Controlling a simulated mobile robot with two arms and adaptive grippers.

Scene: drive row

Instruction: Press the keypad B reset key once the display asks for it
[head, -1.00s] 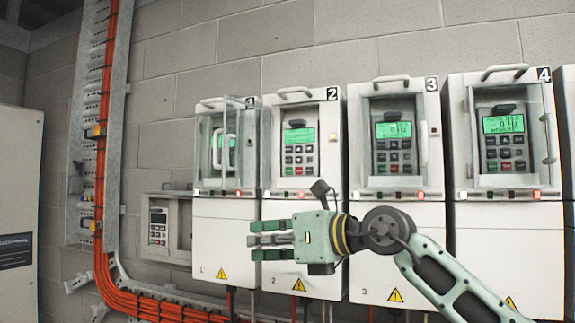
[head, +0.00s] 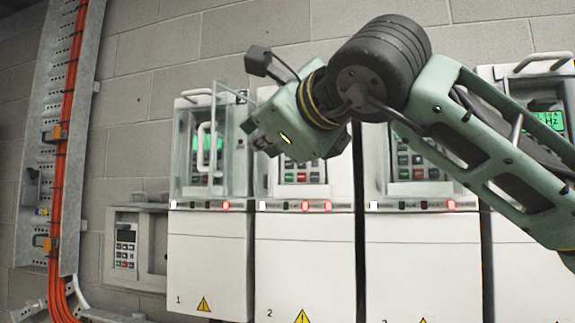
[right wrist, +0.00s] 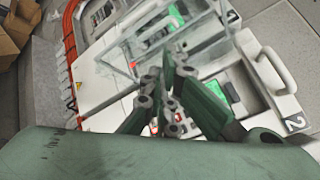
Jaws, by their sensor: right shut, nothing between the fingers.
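My right gripper (head: 262,142) is shut and empty, raised in front of drives 1 and 2, fingers pointing away from me. In the right wrist view its fingers (right wrist: 165,90) lie close in front of the clear cover (right wrist: 130,68). Drive 1's green display (head: 207,147) shows through its clear cover (head: 232,150); its text is unreadable. Drive 2's keypad (head: 303,170) shows below my gripper, which hides its display. Drive 3's keypad (head: 412,165) is partly behind my arm. A grey keypad (head: 125,246) sits in a wall holder at left. I see no "B" label. My left gripper is out of view.
Drive 1's cover stands out towards me with a white handle (head: 206,148). Drive 4's display (head: 550,119) is lit green at the right edge. Orange cables (head: 64,150) run down a metal tray at left. The wall above the drives is bare.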

